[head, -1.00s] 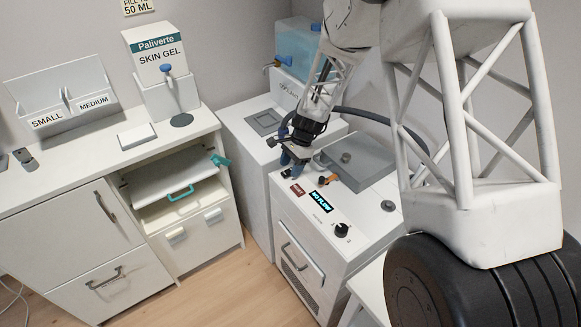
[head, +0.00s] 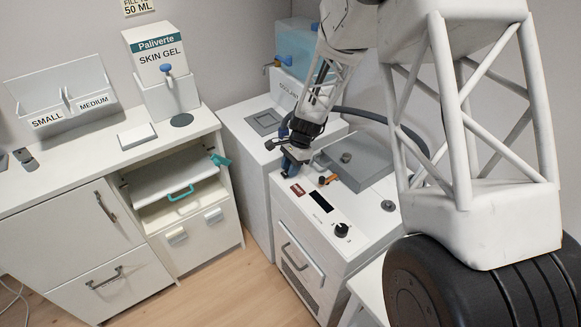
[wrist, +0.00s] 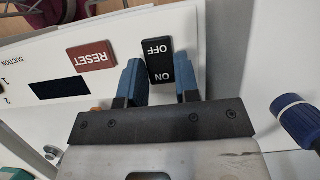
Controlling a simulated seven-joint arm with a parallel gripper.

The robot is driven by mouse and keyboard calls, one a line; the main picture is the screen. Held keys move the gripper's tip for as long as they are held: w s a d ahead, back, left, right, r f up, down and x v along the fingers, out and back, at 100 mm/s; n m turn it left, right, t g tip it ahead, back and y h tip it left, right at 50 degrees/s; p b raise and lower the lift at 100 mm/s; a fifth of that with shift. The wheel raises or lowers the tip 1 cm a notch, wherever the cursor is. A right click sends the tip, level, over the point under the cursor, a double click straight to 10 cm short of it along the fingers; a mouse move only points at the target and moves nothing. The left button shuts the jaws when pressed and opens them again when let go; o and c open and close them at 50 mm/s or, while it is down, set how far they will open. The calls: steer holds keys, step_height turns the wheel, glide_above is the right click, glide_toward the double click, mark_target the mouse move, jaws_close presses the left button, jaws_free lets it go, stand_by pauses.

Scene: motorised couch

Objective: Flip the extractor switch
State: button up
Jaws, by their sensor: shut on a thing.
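The extractor switch (wrist: 160,70) is a black rocker marked ON and OFF in the wrist view, on the white top of the extractor unit (head: 330,262). My gripper (wrist: 159,64) has blue fingers on either side of the switch and is shut on it. In the head view my gripper (head: 289,168) is down at the back left of the unit's panel and hides the switch. The display (head: 320,202) on the panel is dark, and it also looks dark in the wrist view (wrist: 59,87).
A red RESET button (wrist: 91,56) sits beside the switch. A black knob (head: 342,229) is near the unit's front, and a grey lid (head: 362,170) is behind. A blue-capped spout (wrist: 292,108) shows at the wrist view's right. A white cabinet (head: 60,225) stands left.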

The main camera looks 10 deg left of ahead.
steer(key=shift+s+a+t+h, duration=0.15)
steer(key=shift+s+t+h, duration=0.05)
steer(key=shift+t+h, duration=0.6)
steer(key=o, duration=0.9)
steer(key=shift+r, duration=0.2)
steer(key=shift+w+d+r, duration=0.15)
steer(key=shift+r, duration=1.1)
steer(key=shift+w+d+r, duration=0.1)
steer(key=shift+w+r, duration=0.05)
steer(key=shift+r, duration=1.05)
steer(key=shift+w+d+r, duration=0.15)
steer(key=shift+r, duration=1.1)
